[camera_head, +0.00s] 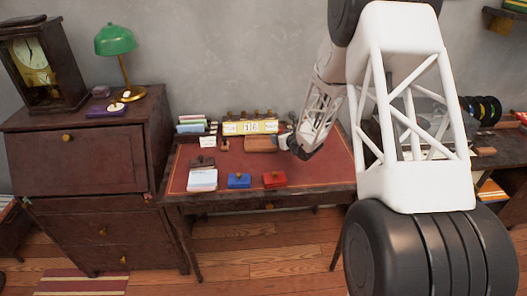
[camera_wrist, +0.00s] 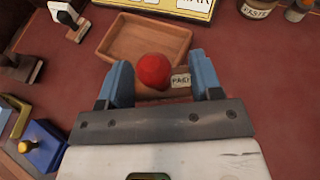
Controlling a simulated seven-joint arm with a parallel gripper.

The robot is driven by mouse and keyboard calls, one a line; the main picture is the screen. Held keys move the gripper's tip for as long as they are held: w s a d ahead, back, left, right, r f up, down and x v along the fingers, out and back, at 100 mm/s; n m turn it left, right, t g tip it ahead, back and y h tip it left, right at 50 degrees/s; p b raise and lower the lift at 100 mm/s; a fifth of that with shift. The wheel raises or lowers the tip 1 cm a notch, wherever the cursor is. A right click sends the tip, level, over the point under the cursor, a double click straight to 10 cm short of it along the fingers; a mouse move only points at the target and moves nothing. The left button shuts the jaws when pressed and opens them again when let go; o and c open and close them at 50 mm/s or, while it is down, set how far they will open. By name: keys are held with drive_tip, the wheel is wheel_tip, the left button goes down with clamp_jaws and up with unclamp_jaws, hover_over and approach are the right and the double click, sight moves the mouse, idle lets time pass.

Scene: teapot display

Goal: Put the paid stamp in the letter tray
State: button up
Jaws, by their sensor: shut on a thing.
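The paid stamp (camera_wrist: 154,71) has a round red knob and a brown body with a white label (camera_wrist: 180,81) that appears to read PAID. My gripper (camera_wrist: 161,74) has its blue fingers on either side of the stamp's body and is shut on it. The letter tray (camera_wrist: 112,38) is a shallow, empty wooden tray just beyond the stamp in the wrist view. In the head view, my gripper (camera_head: 290,143) is at the right end of the letter tray (camera_head: 261,144), and the stamp cannot be made out. The stamp's underside is hidden, so its height above the desk is unclear.
A perpetual calendar (camera_head: 250,127) stands behind the tray. Another stamp (camera_wrist: 67,17) is left of the tray. A blue box (camera_head: 239,181), a red box (camera_head: 274,180) and papers (camera_head: 202,180) lie along the desk front. A paste jar (camera_wrist: 258,8) stands at the back right.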

drive_tip(key=s+a+r+n+g+y, duration=0.3)
drive_tip(key=a, duration=0.1)
drive_tip(key=shift+s+n, duration=0.3)
drive_tip(key=shift+n, duration=0.1)
hover_over(272, 161)
drive_tip(key=shift+f, duration=3.1)
drive_tip(key=shift+f, duration=1.85)
drive_tip(key=shift+f, duration=0.15)
drive_tip(key=o, duration=0.7)
drive_tip(key=shift+c, duration=0.2)
